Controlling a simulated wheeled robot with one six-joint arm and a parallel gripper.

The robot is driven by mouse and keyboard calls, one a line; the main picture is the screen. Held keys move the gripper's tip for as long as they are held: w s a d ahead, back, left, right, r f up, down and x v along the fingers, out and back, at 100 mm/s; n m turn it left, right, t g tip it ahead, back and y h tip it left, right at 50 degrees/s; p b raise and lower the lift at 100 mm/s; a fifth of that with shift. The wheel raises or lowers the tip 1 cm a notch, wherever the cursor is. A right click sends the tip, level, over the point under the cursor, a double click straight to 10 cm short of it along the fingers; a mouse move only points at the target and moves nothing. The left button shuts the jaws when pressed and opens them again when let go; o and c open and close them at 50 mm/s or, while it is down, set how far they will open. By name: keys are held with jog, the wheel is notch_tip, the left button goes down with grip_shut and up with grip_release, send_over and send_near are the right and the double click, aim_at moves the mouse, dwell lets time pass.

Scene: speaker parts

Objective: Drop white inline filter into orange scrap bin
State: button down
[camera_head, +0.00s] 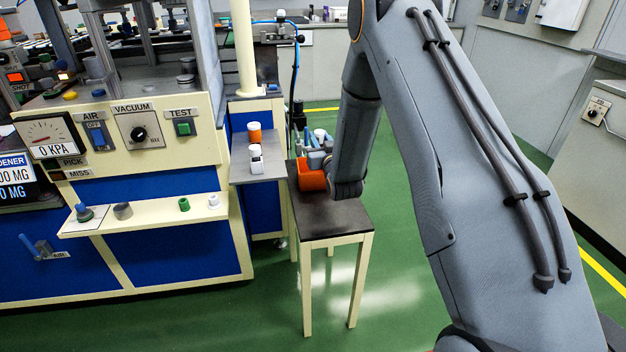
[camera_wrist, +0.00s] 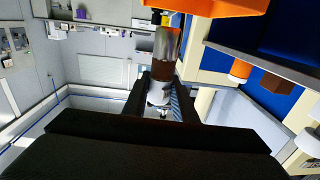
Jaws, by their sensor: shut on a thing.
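My gripper (camera_wrist: 161,92) is shut on a white, partly shiny piece, the white inline filter (camera_wrist: 158,93), which shows between the two dark fingers in the wrist view. Its far part is hard to make out against the shiny brownish cylinder (camera_wrist: 167,48) behind it. The orange scrap bin (camera_head: 311,176) stands on the small dark-topped table in the head view, just left of my wrist. An orange edge of the bin (camera_wrist: 215,6) shows at the top of the wrist view. In the head view the gripper is small and partly hidden behind the bin and my arm.
The small table (camera_head: 325,215) has bare room at the front. The side shelf (camera_head: 262,170) to its left holds an orange cylinder (camera_head: 254,132) and a white and grey part (camera_head: 256,157). The ledge (camera_head: 150,217) holds small parts. The green floor is clear.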

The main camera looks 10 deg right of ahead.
jog(key=shift+f+b, duration=0.35)
jog(key=shift+f, duration=0.5)
jog(key=c, duration=1.4)
grip_release()
jog(key=shift+o, duration=0.2)
jog(key=shift+s, duration=0.1)
jog(key=s, duration=0.7)
jog(key=shift+s+d, duration=0.15)
jog(key=shift+s, duration=0.15)
jog(key=shift+r, duration=0.1)
